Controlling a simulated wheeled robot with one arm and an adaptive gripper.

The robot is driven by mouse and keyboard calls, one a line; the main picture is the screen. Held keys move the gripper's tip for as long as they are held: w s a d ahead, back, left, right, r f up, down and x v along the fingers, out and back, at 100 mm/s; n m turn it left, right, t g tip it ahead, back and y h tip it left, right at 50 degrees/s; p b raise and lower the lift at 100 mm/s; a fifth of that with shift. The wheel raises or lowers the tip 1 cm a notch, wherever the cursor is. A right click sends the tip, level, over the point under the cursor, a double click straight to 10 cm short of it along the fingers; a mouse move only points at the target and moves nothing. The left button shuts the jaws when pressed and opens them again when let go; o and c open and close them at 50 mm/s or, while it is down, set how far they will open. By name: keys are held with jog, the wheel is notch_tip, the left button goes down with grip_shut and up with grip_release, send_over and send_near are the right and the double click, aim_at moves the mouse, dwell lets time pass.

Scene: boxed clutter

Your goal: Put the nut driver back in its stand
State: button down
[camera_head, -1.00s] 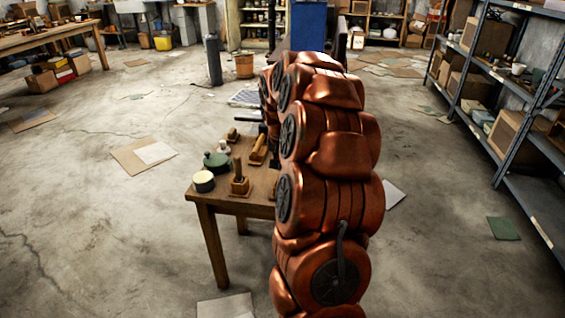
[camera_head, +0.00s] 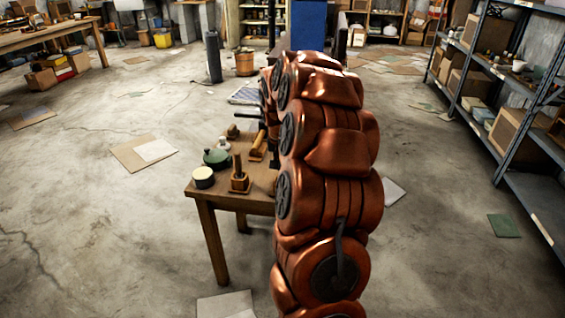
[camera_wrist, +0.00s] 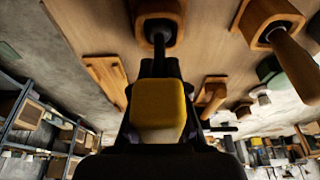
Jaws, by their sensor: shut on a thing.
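In the wrist view my gripper (camera_wrist: 158,128) is shut around a yellow handle (camera_wrist: 158,100), which I take for the nut driver. A dark shaft runs from the handle towards a wooden block with a dark opening (camera_wrist: 172,10), which looks like its stand, on the table. The shaft's end overlaps the opening; I cannot tell whether it is inside or only in front of it. In the head view my copper-coloured arm hides the gripper, the nut driver and this block.
The wooden table (camera_head: 228,200) also bears a wooden holder with an upright handle (camera_head: 239,182), a cream-topped jar (camera_head: 204,178), a green pot (camera_head: 215,158) and a small white pot (camera_head: 223,145). In the wrist view the handled holder (camera_wrist: 268,18) stands right of the gripper, another wooden block (camera_wrist: 105,78) left.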

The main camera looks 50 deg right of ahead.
jog(key=shift+f+b, duration=0.45)
jog(key=shift+f, duration=0.4)
dwell(0.5)
jog(key=c, duration=1.1)
grip_release()
jog(key=v, duration=1.2)
